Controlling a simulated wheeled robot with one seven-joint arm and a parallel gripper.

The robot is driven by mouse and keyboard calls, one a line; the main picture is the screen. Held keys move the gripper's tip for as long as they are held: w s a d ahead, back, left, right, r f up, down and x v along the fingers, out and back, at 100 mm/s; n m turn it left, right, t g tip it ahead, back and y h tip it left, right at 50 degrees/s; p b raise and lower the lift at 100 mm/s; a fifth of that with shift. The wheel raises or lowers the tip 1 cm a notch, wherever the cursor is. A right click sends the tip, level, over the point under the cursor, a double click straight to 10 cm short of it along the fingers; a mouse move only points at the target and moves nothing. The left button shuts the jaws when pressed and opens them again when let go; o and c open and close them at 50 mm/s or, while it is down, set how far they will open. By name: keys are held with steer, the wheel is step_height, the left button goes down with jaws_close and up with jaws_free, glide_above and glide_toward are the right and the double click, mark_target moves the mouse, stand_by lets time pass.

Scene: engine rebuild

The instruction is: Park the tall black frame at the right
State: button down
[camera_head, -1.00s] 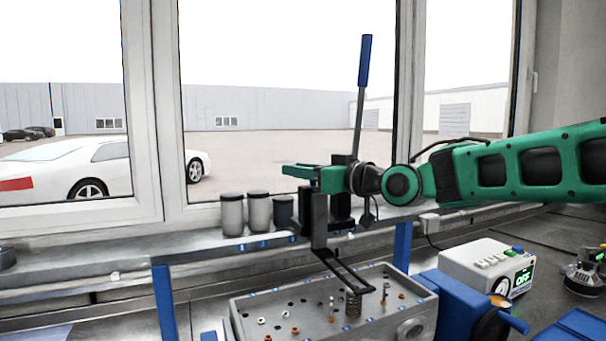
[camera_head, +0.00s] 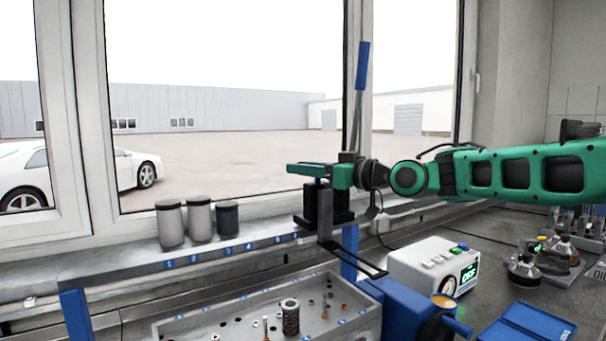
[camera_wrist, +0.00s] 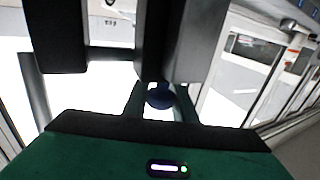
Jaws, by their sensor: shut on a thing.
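The tall black frame (camera_head: 324,216) is upright, with a long grey lever ending in a blue grip (camera_head: 362,66) above it and a flat slotted foot (camera_head: 352,259) below. My gripper (camera_head: 312,174) is shut on the frame's upper part, from the right. The foot hangs between the grey engine block (camera_head: 255,328) and the white box, apparently clear of the block. In the wrist view, dark parts of the frame (camera_wrist: 155,45) fill the space beyond my gripper (camera_wrist: 160,108). The exact contact between fingers and frame is hidden.
Three canisters (camera_head: 198,220) stand on the numbered shelf (camera_head: 130,265) at left. A white box with a green display (camera_head: 432,265) and a blue case (camera_head: 525,328) stand at right. Small tools and jars (camera_head: 550,258) crowd the far right bench.

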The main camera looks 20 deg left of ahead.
steer(key=w+d, duration=0.1)
steer(key=w, duration=0.1)
steer(key=w+d, duration=0.1)
steer(key=d, duration=0.1)
steer(key=shift+w, duration=0.4)
steer(key=shift+w+d+r, duration=0.1)
steer(key=shift+d, duration=0.05)
steer(key=c, duration=1.5)
jaws_free()
steer(key=shift+w, duration=0.1)
steer(key=shift+o, duration=0.2)
steer(key=shift+s, duration=0.2)
steer(key=v, duration=1)
steer(key=shift+d, duration=0.35)
